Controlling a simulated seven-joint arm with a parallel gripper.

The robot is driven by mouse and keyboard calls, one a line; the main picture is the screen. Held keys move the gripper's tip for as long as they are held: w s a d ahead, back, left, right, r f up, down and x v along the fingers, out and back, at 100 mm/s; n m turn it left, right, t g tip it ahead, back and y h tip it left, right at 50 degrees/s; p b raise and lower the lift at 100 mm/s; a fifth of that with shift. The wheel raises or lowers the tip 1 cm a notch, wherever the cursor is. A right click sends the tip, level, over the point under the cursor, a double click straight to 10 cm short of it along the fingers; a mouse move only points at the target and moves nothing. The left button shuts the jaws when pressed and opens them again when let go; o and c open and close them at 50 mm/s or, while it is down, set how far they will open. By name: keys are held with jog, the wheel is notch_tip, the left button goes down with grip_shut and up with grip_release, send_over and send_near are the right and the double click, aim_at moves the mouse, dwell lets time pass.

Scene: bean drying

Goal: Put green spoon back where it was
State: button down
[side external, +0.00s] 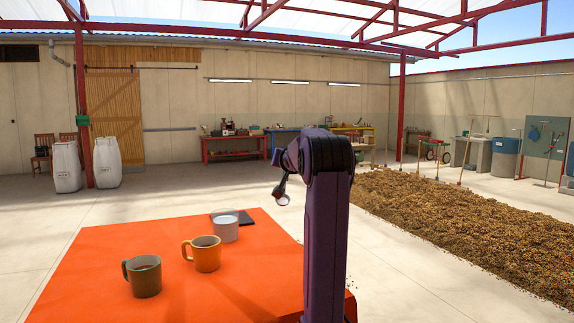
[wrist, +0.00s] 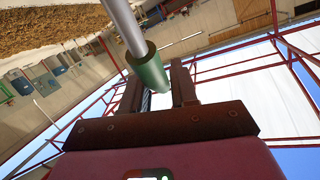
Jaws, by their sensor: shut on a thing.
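In the wrist view my gripper (wrist: 158,72) is shut on the green spoon (wrist: 150,70). Its thick green handle end lies between the two dark fingers, and a grey metal shaft runs from it to the top edge of the picture. The spoon's far end is out of that view. In the side view my purple arm stands at the table's right edge, with its end bent down to the left. The fingers and the spoon are not clear there.
A flat black thing (side external: 245,217) lies behind the cup. A bean bed (side external: 460,205) covers the floor at right.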

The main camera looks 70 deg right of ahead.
jog(key=shift+r+g, duration=0.1)
jog(key=shift+g, duration=0.3)
jog(key=shift+a+m, duration=0.1)
jog(key=shift+m, duration=0.2)
jog(key=shift+s+a+g+y, duration=0.2)
jog(key=shift+a+g+y, duration=0.15)
jog(key=shift+g+y, duration=0.2)
jog(key=shift+s+a+r+m+g+y, duration=0.1)
jog(key=shift+s+a+m+g+y, duration=0.1)
jog(key=shift+a+m+g+y, duration=0.35)
jog(key=shift+s+a+r+m+g+y, duration=0.15)
jog(key=shift+a+g, duration=0.15)
jog(key=shift+a, duration=0.55)
jog(key=shift+s+a+y, duration=0.25)
jog(key=shift+a+y, duration=0.1)
jog(key=shift+a, duration=0.5)
notch_tip(320, 180, down, 13)
jog(key=y, duration=0.1)
jog(key=shift+g, duration=0.4)
jog(key=shift+d, duration=0.1)
